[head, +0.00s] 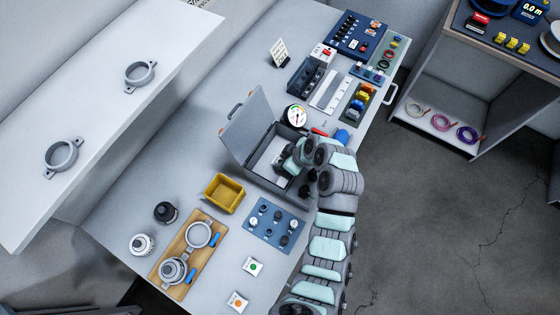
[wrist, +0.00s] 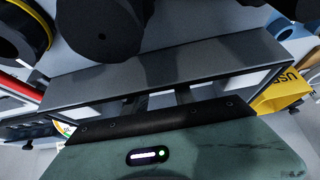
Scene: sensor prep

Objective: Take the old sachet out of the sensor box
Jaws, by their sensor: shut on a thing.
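The grey sensor box (head: 250,170) stands on the bench with its lid (head: 248,118) tilted open. Its inside is pale, and my arm covers its right part. My gripper (head: 280,159) reaches down into the box. In the wrist view the two dark fingers (wrist: 158,99) go down past the box's grey wall (wrist: 165,65). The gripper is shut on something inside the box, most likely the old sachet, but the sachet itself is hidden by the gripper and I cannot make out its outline.
A yellow bin (head: 224,193) stands beside the box; its lettering begins "USE" in the wrist view (wrist: 283,96). A blue mat (head: 273,223) with small parts lies in front. A round gauge (head: 296,115) stands behind. A wooden tray (head: 167,268) holds metal rings.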

